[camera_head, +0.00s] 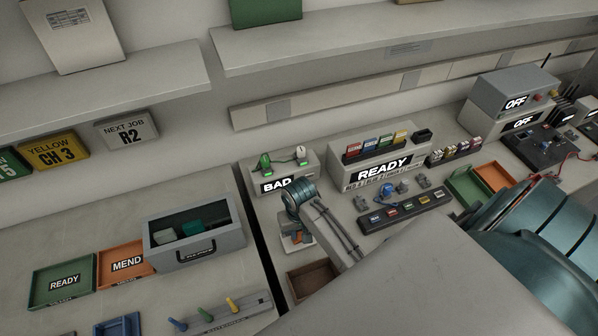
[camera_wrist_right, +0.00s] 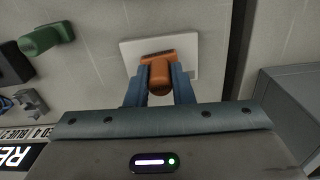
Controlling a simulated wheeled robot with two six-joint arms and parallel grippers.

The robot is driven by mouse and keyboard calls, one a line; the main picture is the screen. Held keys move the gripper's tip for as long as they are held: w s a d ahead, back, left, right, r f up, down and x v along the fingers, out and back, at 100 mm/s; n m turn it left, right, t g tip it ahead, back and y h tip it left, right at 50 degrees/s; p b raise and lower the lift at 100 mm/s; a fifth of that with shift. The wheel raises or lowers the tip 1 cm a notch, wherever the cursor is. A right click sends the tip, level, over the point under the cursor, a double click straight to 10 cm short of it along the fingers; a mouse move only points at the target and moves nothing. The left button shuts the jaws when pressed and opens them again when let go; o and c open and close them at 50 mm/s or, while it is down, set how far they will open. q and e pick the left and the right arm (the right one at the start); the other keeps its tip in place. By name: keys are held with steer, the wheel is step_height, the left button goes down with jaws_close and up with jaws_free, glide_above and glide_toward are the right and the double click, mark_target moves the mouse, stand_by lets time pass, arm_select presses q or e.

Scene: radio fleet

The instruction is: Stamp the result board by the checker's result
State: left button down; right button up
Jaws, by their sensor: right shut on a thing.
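The checker (camera_head: 287,175) stands at the back of the counter; its label reads BAD and a green light glows on top. My right gripper (camera_head: 298,230) is in front of it, shut on an orange-handled stamp (camera_head: 296,239). In the right wrist view, the fingers (camera_wrist_right: 160,82) close on the stamp's orange handle (camera_wrist_right: 160,62). A white square plate (camera_wrist_right: 130,47) lies below the stamp; whether they touch cannot be told. A green handle (camera_wrist_right: 45,38) stands apart at left in that view. My left gripper is not visible.
A READY unit (camera_head: 383,172) with coloured modules stands right of the checker. A brown tray (camera_head: 312,284) lies in front of my gripper. A grey open box (camera_head: 225,243) and READY and MEND trays (camera_head: 62,284) stand left, across a dark gap.

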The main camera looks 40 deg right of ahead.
steer(key=shift+f, duration=0.15)
steer(key=shift+f, duration=0.35)
steer(key=shift+s, duration=0.1)
stand_by(1.3)
steer(key=shift+r, duration=3.5)
